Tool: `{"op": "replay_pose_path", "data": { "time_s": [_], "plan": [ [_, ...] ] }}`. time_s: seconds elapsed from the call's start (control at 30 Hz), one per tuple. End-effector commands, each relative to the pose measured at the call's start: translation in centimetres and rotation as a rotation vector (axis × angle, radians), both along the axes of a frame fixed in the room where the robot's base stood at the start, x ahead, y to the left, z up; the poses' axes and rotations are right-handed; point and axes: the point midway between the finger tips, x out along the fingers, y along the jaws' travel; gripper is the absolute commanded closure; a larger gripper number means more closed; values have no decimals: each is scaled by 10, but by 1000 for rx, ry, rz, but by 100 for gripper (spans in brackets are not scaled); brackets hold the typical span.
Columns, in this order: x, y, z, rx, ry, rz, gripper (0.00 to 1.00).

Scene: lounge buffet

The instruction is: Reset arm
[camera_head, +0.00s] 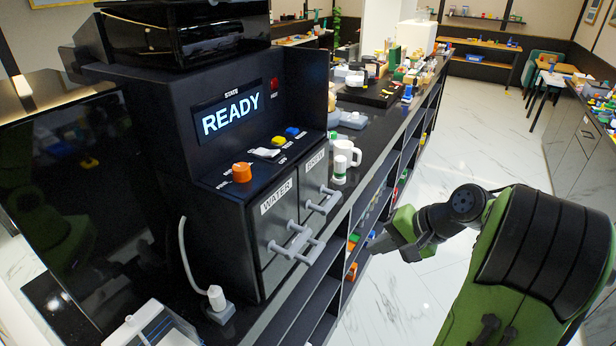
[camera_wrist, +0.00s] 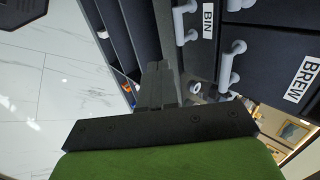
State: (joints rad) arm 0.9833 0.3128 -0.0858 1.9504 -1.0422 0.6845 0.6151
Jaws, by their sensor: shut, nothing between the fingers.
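My gripper (camera_head: 376,243) is at the end of my green and dark arm, right of the counter front and in front of the open shelves. In the wrist view my gripper (camera_wrist: 160,72) shows its dark fingers together, with nothing between them. The fingers point toward the shelf and drawer fronts. In the head view the tips are small and partly blend with the dark shelves. My arm is bent, its elbow over the floor at the right.
A black machine (camera_head: 225,150) with a READY display stands at the left. Its WATER (camera_head: 275,215) and BREW (camera_head: 316,185) fronts have protruding grey handles. A white mug (camera_head: 346,153) stands on the counter. The marble floor (camera_head: 420,275) is open around my arm.

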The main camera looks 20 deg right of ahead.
Motion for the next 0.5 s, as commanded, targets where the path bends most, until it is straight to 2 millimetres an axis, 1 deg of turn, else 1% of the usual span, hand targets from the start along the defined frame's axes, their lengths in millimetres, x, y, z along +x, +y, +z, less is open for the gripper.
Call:
{"op": "replay_pose_path", "data": {
  "time_s": [0.07,0.13,0.17,0.27,0.3,0.37,0.4,0.47,0.5],
  "plan": [
    [0,0,0,-1,0,1,100],
    [1,8,2,-23,1,21,100],
    [1,16,3,-45,3,42,100],
    [-4,62,10,-189,8,165,100],
    [-12,84,13,-264,8,226,100],
    [-29,114,15,-377,3,318,100],
    [-43,131,15,-448,-5,376,100],
    [-68,151,14,-551,-22,458,100],
    [-85,161,13,-615,-37,507,100]
  ]
}}
